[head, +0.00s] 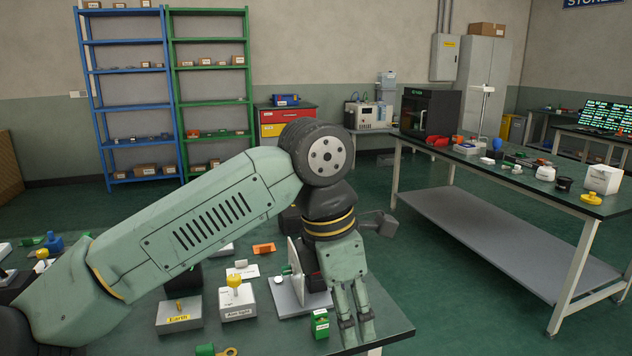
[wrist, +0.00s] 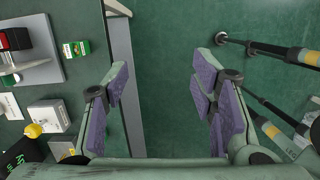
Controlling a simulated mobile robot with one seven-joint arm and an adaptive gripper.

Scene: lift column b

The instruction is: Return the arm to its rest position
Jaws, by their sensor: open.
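My arm (head: 205,220) reaches from the lower left of the head view, over the near table (head: 400,318), and bends down at its elbow or wrist joint. My gripper (head: 357,333) points down at the table's right edge. In the wrist view my gripper (wrist: 163,95) has its two purple-padded fingers wide apart, with only green floor and the table edge (wrist: 125,80) between and below them. Nothing is held. Part of the table behind my arm is hidden.
Close to my gripper on the table are a green box (head: 320,323), a grey stand (head: 290,297), a block labelled Alert light (head: 237,302) and an Earth block (head: 180,316). A second workbench (head: 500,170) with several items stands right. Green floor (head: 450,300) lies open between the tables.

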